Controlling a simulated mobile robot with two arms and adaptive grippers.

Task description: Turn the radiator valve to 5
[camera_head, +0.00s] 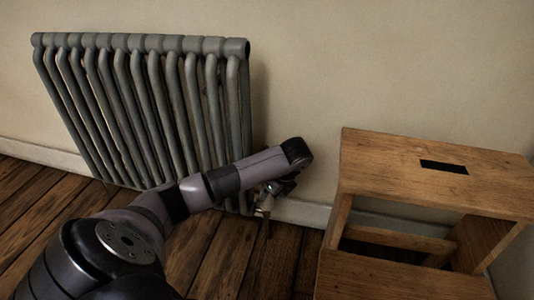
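The grey ribbed radiator (150,105) stands against the wall at the left of the head view. My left arm reaches in from the lower left across its lower right part. My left gripper (266,200) points down beside the radiator's lower right corner, close to the wall and floor. It is small and dark here, and I cannot tell whether its fingers are open or shut. The valve and its numbers cannot be made out; the gripper and arm cover that corner. My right gripper is not in view.
A wooden step stool (390,160) with a slot in its top stands to the right, a short way from my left wrist. A pale baseboard (305,213) runs along the wall. Dark floorboards (215,262) show between my arm and the stool.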

